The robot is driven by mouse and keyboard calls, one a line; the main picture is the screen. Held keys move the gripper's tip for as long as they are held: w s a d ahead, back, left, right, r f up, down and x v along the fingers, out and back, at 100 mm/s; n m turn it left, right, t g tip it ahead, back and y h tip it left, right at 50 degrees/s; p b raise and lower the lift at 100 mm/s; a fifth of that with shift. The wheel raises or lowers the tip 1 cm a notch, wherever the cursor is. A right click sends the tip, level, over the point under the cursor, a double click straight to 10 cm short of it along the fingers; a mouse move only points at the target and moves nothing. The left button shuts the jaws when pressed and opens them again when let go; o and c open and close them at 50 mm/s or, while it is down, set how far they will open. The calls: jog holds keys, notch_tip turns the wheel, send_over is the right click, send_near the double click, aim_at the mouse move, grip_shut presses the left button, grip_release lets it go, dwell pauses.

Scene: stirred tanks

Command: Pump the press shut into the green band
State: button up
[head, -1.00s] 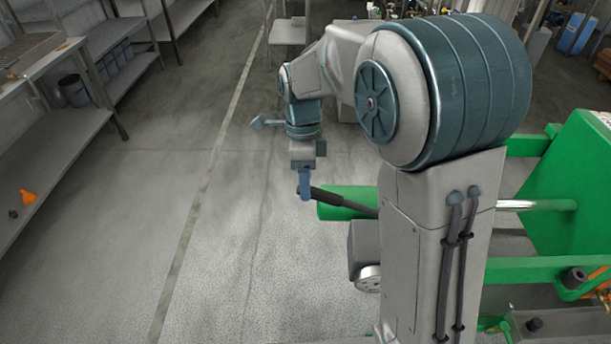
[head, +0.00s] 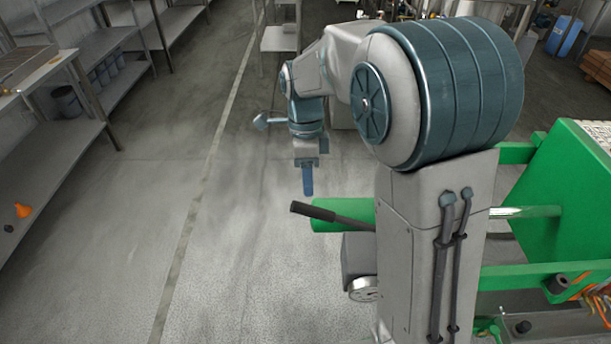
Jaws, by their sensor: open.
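The press is a green frame (head: 545,215) at the right, with a bright steel rod (head: 525,212) across it and a green cylinder end (head: 328,215) left of my arm. The pump lever's black grip (head: 313,211) sticks out to the left in front of that cylinder, tilted slightly up. My gripper (head: 308,193) points down just above the grip, apart from it and empty. Its blue fingers overlap from this side, and it is open. My arm hides the middle of the press. The green band is not visible.
Steel shelves (head: 60,150) stand along the left, with an orange funnel-like item (head: 23,210) on the lower one. A grey box-shaped unit with a round dial or wheel (head: 362,289) sits below the lever. The floor left of the lever is clear.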

jog(key=w+d+r+p, duration=0.1)
jog(key=d+r+p, duration=0.3)
jog(key=r, duration=0.5)
jog(key=shift+w+r+p, duration=0.25)
jog(key=shift+w+p, duration=0.05)
jog(key=shift+p, duration=0.95)
jog(key=shift+d, duration=0.1)
jog(key=s+d+f+n+t+b, duration=0.2)
jog(key=s+n+t+b, duration=0.1)
jog(key=s+n, duration=0.6)
jog(key=s+d+f+n+t+b, duration=0.1)
jog(key=s+d+n+t+b, duration=0.2)
jog(key=s+n, duration=0.6)
jog(key=shift+s+d+f+n, duration=0.25)
jog(key=shift+d+f+n, duration=0.15)
jog(key=shift+n, duration=0.2)
jog(key=shift+c, duration=0.4)
dwell(0.4)
